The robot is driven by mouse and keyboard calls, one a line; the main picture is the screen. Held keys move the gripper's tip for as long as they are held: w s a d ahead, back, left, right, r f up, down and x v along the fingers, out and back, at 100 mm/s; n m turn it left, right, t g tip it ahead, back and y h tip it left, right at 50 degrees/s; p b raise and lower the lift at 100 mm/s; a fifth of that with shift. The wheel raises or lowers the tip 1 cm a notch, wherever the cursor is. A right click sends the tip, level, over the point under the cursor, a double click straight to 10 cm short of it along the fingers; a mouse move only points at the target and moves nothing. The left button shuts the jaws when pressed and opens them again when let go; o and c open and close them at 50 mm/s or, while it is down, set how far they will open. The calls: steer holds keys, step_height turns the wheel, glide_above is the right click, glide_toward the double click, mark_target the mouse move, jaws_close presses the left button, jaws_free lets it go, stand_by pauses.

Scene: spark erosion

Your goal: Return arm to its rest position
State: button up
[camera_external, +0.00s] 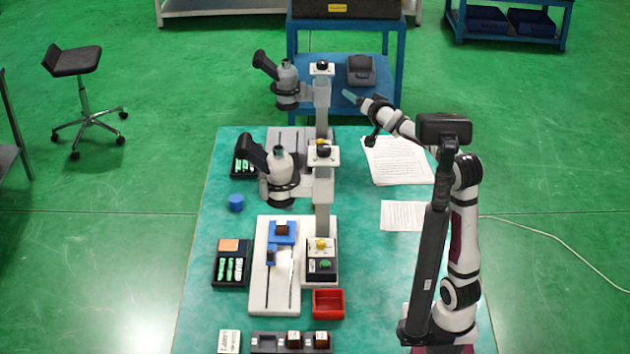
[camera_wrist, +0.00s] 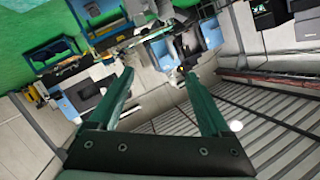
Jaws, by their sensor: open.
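My arm rises from its base at the front right of the green table (camera_external: 370,325) in the external view. Its forearm reaches back and left, high above the papers. My gripper (camera_external: 348,97) is at the far end, raised near the back edge of the table and to the right of the rear microscope (camera_external: 286,80). In the wrist view my gripper (camera_wrist: 165,100) shows two green fingers, spread apart with nothing between them. The wrist camera looks out across the room, with the picture tilted.
A second microscope (camera_external: 280,170) stands nearer, over a white fixture plate (camera_external: 262,295) with blue parts. A red bin (camera_external: 328,303), a black tray (camera_external: 231,270) and a blue cylinder (camera_external: 236,202) are around it. Papers (camera_external: 397,160) lie under my forearm. A blue cart (camera_external: 392,90) stands behind.

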steer(key=s+d+f+m+g+h, duration=0.1)
steer(key=s+d+f+g, duration=0.3)
steer(key=s, duration=0.9)
steer(key=s+d+f+m+g+h, duration=0.1)
steer(key=s+d+f+g, duration=0.4)
steer(key=s+d+f, duration=0.3)
steer(key=s+d+f+m+g+h, duration=0.1)
steer(key=s+d+f+g, duration=0.4)
steer(key=s+f, duration=0.6)
steer(key=s+d, duration=0.1)
steer(key=s, duration=0.7)
steer(key=shift+m, duration=0.3)
